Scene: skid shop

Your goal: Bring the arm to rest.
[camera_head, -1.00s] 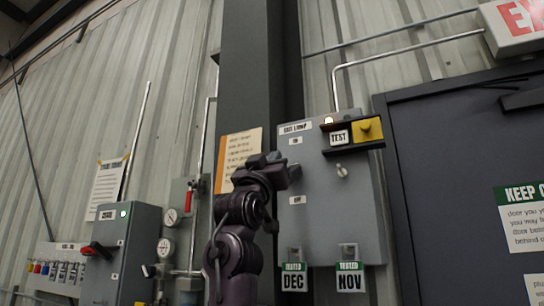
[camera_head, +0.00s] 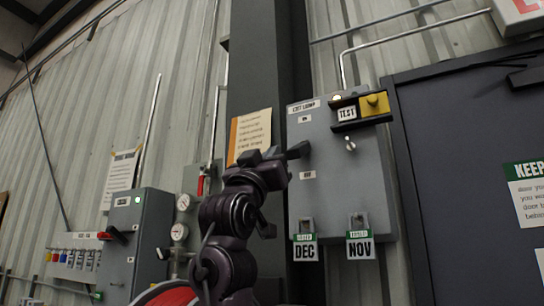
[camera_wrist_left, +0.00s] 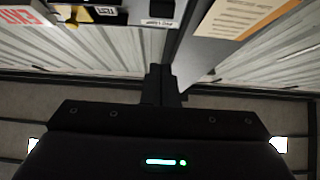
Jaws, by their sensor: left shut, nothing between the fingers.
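My left arm rises from the bottom middle of the head view, and my left gripper (camera_head: 299,150) is at its top, pointing right. It is in front of the left edge of a grey exit-lamp box (camera_head: 330,190); I cannot tell the gap between them. In the left wrist view the gripper's fingers (camera_wrist_left: 162,85) are together with nothing between them. My right gripper is not in view.
A dark door (camera_head: 460,170) stands right. A grey switch box (camera_head: 137,245) with a red handle and gauges (camera_head: 181,218) are left.

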